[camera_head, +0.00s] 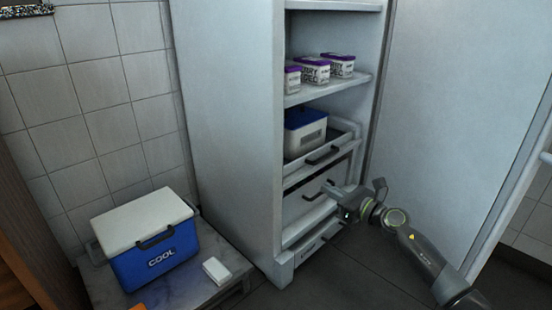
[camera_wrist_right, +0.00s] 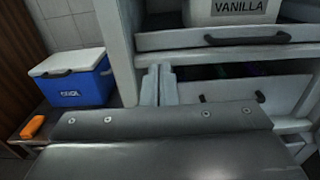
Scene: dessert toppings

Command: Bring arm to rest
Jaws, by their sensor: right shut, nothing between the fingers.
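My right arm (camera_head: 415,245) reaches in from the lower right of the head view. Its gripper (camera_head: 347,207) is shut and empty in front of the lower drawers of the open white fridge (camera_head: 225,120). In the right wrist view the gripper's fingers (camera_wrist_right: 158,85) stand close together, with the fridge drawers behind them. My left gripper is in neither view.
The fridge door (camera_head: 455,110) stands open on the right. A vanilla tub (camera_head: 305,137) with a blue lid sits in a pulled-out drawer; purple-lidded tubs (camera_head: 312,70) stand above. A blue cooler (camera_head: 158,255) and small white box (camera_head: 216,270) are on a low platform at left.

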